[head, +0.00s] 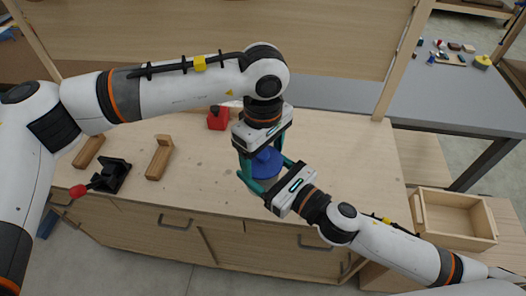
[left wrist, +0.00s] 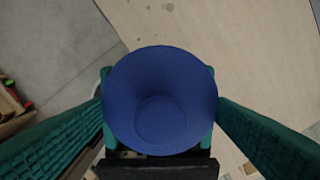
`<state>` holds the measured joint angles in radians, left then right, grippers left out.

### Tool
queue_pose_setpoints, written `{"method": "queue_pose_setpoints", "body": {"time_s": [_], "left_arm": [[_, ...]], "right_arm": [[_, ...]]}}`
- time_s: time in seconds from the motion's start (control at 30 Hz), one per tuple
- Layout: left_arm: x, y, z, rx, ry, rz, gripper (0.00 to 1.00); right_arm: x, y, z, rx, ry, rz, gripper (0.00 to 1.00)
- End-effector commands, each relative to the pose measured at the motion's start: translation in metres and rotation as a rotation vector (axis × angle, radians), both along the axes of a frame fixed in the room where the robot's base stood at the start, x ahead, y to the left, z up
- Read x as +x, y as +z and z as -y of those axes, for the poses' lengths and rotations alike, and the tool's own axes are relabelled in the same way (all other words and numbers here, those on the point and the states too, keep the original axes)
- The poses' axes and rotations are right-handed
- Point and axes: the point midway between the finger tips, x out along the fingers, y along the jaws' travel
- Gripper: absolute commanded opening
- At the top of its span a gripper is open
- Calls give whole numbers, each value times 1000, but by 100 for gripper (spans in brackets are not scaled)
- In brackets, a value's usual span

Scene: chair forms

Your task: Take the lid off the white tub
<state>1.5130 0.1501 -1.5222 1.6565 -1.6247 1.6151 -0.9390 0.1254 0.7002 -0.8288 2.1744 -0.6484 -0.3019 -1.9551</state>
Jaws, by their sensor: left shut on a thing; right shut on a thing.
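The blue lid (head: 266,162) is a round disc with a raised round knob, and it fills the middle of the left wrist view (left wrist: 160,75). My left gripper (head: 259,158) comes down on it from above, with its green fingers on either side and shut on the lid. My right gripper (head: 264,178) reaches in from the lower right, with its teal fingers below the lid, shut on the tub. The white tub is almost wholly hidden under the lid and between the fingers. I cannot tell whether lid and tub touch.
A red container (head: 218,118) stands behind on the wooden bench (head: 340,160). A black clamp with a red handle (head: 110,176) and wooden blocks (head: 160,158) lie to the left. An empty wooden tray (head: 458,217) is at right. The bench's right part is clear.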

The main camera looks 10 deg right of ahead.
Motion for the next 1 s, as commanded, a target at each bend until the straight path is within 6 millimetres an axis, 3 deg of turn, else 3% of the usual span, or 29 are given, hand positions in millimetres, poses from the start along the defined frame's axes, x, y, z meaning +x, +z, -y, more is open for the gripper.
{"method": "queue_pose_setpoints", "body": {"time_s": [0.37,1.0], "left_arm": [[0,1,0,0,0,0,50],[0,22,0,1,0,1,50]], "right_arm": [[0,0,0,0,0,0,29],[0,0,0,0,0,0,29]]}}
